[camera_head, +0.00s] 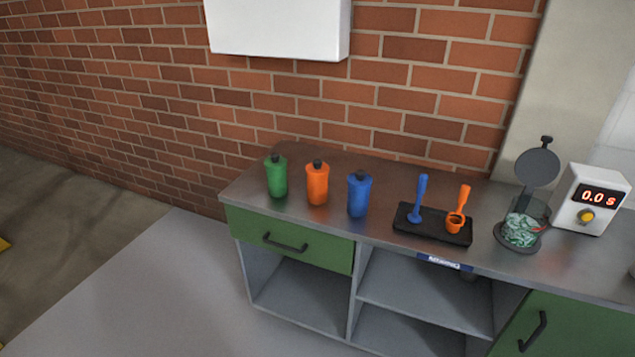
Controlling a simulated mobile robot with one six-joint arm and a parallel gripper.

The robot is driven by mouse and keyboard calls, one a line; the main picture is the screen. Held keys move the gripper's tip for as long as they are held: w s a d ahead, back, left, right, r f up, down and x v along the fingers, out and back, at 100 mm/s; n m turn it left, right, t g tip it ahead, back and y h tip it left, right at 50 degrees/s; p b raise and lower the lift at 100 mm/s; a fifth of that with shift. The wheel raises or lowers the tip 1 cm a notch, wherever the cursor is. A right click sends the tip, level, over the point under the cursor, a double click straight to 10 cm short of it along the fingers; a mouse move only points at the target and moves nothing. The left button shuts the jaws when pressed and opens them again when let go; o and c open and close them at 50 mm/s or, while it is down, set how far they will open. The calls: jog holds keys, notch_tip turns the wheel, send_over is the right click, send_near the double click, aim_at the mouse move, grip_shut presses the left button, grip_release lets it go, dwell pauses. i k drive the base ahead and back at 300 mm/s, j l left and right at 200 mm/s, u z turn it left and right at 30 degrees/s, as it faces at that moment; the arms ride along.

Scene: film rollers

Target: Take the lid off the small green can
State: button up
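A small green can (277,180) stands upright at the left end of the metal counter (330,165). Its dark lid (275,158) sits on its top. An orange can (317,186) and a blue can (358,198) stand in a row to its right, each with a dark lid. My gripper is not in view.
A black tray (402,224) holds a blue scoop (420,200) and an orange scoop (462,200). To the right are a glass jar (520,226) under a raised dark disc (537,167) and a white timer (570,195) reading 0.0 s. A brick wall (300,115) stands behind.

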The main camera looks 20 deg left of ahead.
aim_at(275, 161)
jog(key=u, duration=1.3)
